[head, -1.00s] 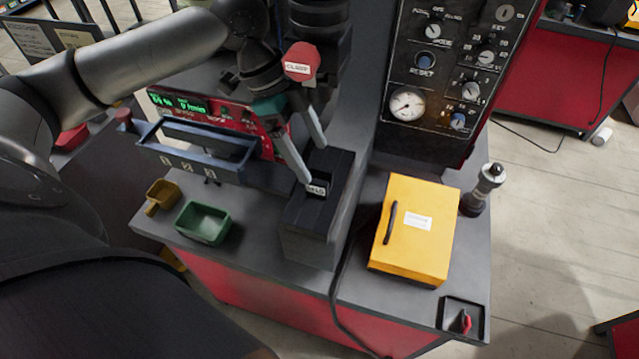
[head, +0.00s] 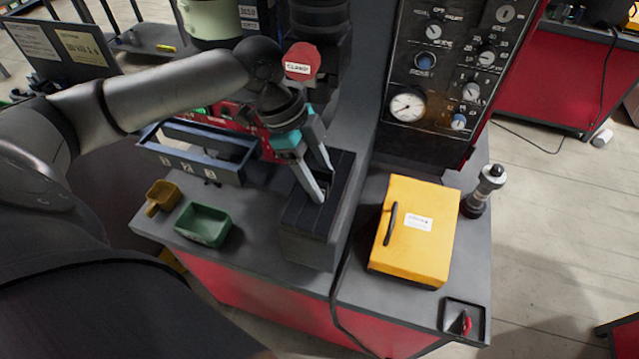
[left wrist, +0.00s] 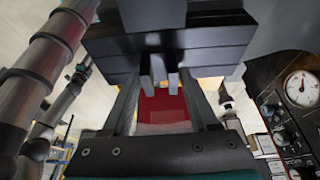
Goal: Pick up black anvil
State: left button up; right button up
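A black, slotted block that looks like the black anvil (head: 306,219) sits on top of a dark pedestal in the middle of the bench. My left gripper (head: 324,184) comes down over it from above, its two grey fingers apart. The fingertips are at the block's top; whether they touch it, I cannot tell. In the left wrist view the fingers (left wrist: 163,98) are spread, with dark layered blocks ahead of their tips. No object is clearly held between them. The fingers hide part of the block. My right gripper is not in view.
A red knob (head: 301,61) and black press column stand just above the gripper. A blue-grey tray (head: 178,166), a green bin (head: 203,226) and a small yellow bin (head: 162,196) lie left. A yellow box (head: 418,230) stands right; the gauge panel (head: 408,104) rises behind.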

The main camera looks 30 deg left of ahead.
pick_arm(q)
grip_shut()
jog(key=shift+r, duration=0.1)
dwell(0.6)
